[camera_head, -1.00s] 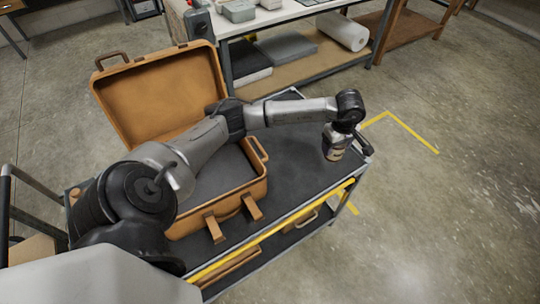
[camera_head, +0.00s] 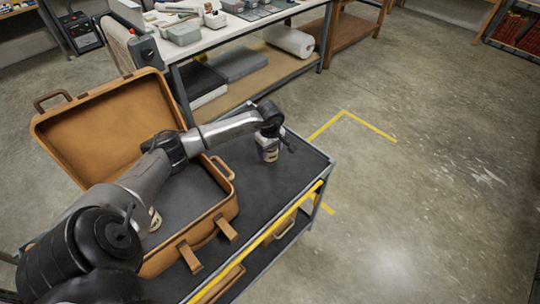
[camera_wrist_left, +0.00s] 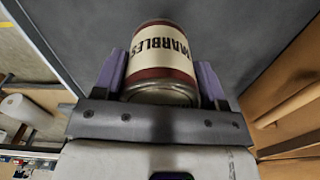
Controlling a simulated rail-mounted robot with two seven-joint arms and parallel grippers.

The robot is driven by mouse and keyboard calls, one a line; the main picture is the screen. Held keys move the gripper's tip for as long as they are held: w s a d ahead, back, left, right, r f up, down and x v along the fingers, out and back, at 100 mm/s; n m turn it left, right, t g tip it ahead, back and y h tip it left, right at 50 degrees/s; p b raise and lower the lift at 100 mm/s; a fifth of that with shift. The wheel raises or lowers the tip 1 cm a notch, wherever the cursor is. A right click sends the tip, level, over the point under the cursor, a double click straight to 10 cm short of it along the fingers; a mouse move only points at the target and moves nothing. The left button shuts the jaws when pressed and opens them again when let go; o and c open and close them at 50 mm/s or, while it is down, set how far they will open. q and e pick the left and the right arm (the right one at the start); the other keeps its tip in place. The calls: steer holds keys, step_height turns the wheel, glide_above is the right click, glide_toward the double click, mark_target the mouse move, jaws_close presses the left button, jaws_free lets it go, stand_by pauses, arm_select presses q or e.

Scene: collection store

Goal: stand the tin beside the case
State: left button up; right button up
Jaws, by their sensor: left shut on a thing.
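The tin (camera_head: 268,153), with a cream "MARBLES" label and dark red bands, is upright over the dark cart top, to the right of the case and apart from it. My left gripper (camera_head: 269,137) is shut on it. In the left wrist view, the tin (camera_wrist_left: 162,60) sits between the two purple-grey fingers. I cannot tell whether its base touches the cart. The tan case (camera_head: 112,118) lies open on the cart, lid raised at the back. My left arm crosses above it and hides part of its inside. My right gripper is not in view.
The cart (camera_head: 255,205) has bare dark top between case and right end, with a yellow-striped front edge. A small cream and brown item (camera_head: 155,219) shows by my arm at the case. A workbench (camera_head: 225,32) with boxes stands behind. Open floor lies right.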

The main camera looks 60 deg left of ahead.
mark_target(270, 155)
arm_select(q)
steer(key=shift+f, duration=1.85)
steer(key=shift+f, duration=0.1)
steer(key=o, duration=1.1)
steer(key=shift+o, duration=0.2)
steer(key=shift+r, duration=0.2)
step_height(270, 155, up, 12)
steer(key=shift+f+p, duration=0.1)
steer(key=shift+p, duration=0.2)
